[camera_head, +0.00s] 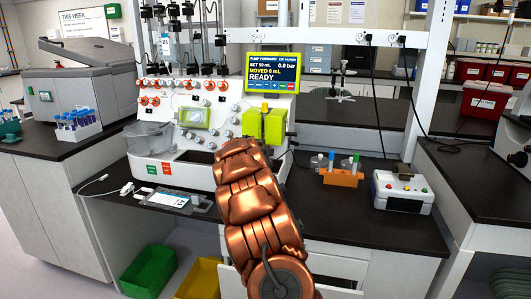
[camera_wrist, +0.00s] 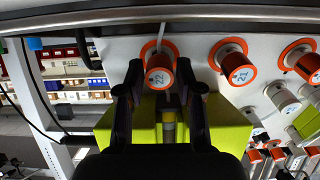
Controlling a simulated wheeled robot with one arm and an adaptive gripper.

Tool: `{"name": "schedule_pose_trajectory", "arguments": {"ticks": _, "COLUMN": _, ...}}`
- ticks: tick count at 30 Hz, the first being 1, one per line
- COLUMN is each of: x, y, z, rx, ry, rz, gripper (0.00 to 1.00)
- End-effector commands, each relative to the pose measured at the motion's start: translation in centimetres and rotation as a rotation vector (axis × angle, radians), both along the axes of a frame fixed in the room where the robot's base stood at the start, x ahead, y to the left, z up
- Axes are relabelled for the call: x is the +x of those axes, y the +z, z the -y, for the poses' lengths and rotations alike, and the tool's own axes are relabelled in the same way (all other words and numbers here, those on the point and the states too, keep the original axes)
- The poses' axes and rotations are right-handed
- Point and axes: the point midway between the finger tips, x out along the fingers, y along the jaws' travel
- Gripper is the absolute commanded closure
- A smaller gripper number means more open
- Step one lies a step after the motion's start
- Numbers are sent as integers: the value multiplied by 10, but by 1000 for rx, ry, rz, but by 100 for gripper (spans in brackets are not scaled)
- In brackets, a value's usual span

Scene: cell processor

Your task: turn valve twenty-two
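My gripper (camera_wrist: 160,68) has one dark finger on each side of this knob. The fingers are apart and straddle it; I cannot make out firm contact with the knob. Valve 21 (camera_wrist: 236,68) is just to its right. In the head view, my copper arm reaches to the white cell processor (camera_head: 205,150), and the arm hides my gripper. I cannot pick out valve twenty-two there.
Yellow-green blocks (camera_wrist: 228,125) lie just below the knob in the wrist view. Other orange-ringed valves (camera_wrist: 300,60) are close by on the right. The processor's screen (camera_head: 272,73) reads READY and MOVED 0 mL. An orange tube rack (camera_head: 340,177) stands on the bench to the right.

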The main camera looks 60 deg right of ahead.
Motion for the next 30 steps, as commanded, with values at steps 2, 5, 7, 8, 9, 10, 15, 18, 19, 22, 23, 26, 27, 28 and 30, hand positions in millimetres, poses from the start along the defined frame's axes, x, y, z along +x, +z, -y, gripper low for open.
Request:
{"name": "schedule_pose_trajectory", "arguments": {"ticks": 2, "x": 0, "y": 0, "z": 0, "rx": 0, "ry": 0, "rz": 0, "gripper": 75}}
{"name": "schedule_pose_trajectory", "arguments": {"ticks": 5, "x": 0, "y": 0, "z": 0, "rx": 0, "ry": 0, "rz": 0, "gripper": 86}}
{"name": "schedule_pose_trajectory", "arguments": {"ticks": 7, "x": 0, "y": 0, "z": 0, "rx": 0, "ry": 1, "rz": 0, "gripper": 93}}
{"name": "schedule_pose_trajectory", "arguments": {"ticks": 8, "x": 0, "y": 0, "z": 0, "rx": 0, "ry": 1, "rz": 0, "gripper": 96}}
{"name": "schedule_pose_trajectory", "arguments": {"ticks": 9, "x": 0, "y": 0, "z": 0, "rx": 0, "ry": 1, "rz": 0, "gripper": 100}}
{"name": "schedule_pose_trajectory", "arguments": {"ticks": 10, "x": 0, "y": 0, "z": 0, "rx": 0, "ry": 1, "rz": 0, "gripper": 100}}
{"name": "schedule_pose_trajectory", "arguments": {"ticks": 15, "x": 0, "y": 0, "z": 1, "rx": -1, "ry": 2, "rz": -3, "gripper": 100}}
{"name": "schedule_pose_trajectory", "arguments": {"ticks": 18, "x": 1, "y": -1, "z": 0, "rx": -5, "ry": 8, "rz": -12, "gripper": 100}}
{"name": "schedule_pose_trajectory", "arguments": {"ticks": 19, "x": 1, "y": -1, "z": 0, "rx": -6, "ry": 10, "rz": -17, "gripper": 100}}
{"name": "schedule_pose_trajectory", "arguments": {"ticks": 22, "x": 1, "y": -3, "z": -1, "rx": -16, "ry": 22, "rz": -43, "gripper": 100}}
{"name": "schedule_pose_trajectory", "arguments": {"ticks": 23, "x": 1, "y": -3, "z": -1, "rx": -20, "ry": 27, "rz": -53, "gripper": 100}}
{"name": "schedule_pose_trajectory", "arguments": {"ticks": 26, "x": 1, "y": -4, "z": -2, "rx": -33, "ry": 45, "rz": -92, "gripper": 100}}
{"name": "schedule_pose_trajectory", "arguments": {"ticks": 27, "x": 1, "y": -4, "z": -2, "rx": -40, "ry": 53, "rz": -111, "gripper": 100}}
{"name": "schedule_pose_trajectory", "arguments": {"ticks": 28, "x": 1, "y": -4, "z": -2, "rx": -46, "ry": 60, "rz": -126, "gripper": 100}}
{"name": "schedule_pose_trajectory", "arguments": {"ticks": 30, "x": 1, "y": -4, "z": -2, "rx": -59, "ry": 76, "rz": -162, "gripper": 100}}
